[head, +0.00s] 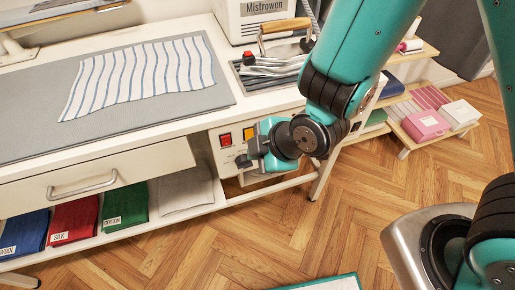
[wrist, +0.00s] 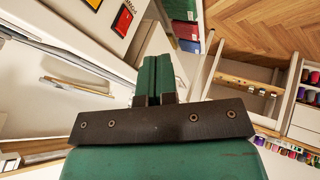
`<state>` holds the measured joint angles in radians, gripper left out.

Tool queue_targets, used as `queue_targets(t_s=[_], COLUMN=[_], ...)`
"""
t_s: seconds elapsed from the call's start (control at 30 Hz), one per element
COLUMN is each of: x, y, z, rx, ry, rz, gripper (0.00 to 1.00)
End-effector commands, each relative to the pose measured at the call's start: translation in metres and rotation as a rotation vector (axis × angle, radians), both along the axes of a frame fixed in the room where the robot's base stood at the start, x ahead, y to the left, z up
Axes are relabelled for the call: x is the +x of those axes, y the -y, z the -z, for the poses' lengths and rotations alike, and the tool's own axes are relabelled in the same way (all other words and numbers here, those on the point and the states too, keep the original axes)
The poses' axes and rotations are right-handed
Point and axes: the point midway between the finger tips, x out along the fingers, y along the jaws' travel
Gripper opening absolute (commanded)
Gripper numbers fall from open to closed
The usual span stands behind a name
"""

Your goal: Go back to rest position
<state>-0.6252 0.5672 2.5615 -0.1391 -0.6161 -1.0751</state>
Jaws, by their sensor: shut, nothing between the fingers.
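My teal arm reaches in from the upper right of the head view. My gripper (head: 250,158) is in front of the table's control panel, apart from the cloth and the drawer as far as I can see. In the wrist view the two green fingers of my gripper (wrist: 156,75) are pressed together with nothing between them. The fingertips are small and partly hidden by the wrist in the head view.
A striped cloth (head: 140,75) lies on the grey ironing mat (head: 40,145). An iron (head: 285,28) stands at the table's back right. Folded fabrics lie on the shelf below, including a red one (head: 75,220). Open wooden floor (head: 200,255) lies in front.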

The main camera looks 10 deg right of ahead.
Motion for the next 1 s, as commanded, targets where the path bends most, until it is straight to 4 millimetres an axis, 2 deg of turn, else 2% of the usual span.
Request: queue_targets(t_s=[0.43, 0.57, 0.67, 0.77, 0.9, 1.0], x=[0.0, 0.001, -0.001, -0.012, -0.043, -0.068], y=[0.0, 0.002, 0.01, 0.023, 0.048, 0.066], z=[0.0, -0.018, -0.052, -0.098, -0.159, -0.192], rx=[0.002, 0.032, 0.088, 0.149, 0.186, 0.178], ry=[-0.001, -0.055, -0.177, -0.347, -0.575, -0.689], rz=[0.001, 0.062, 0.187, 0.351, 0.568, 0.695], gripper=[0.0, 0.0, 0.0, 0.0, 0.0, 0.0])
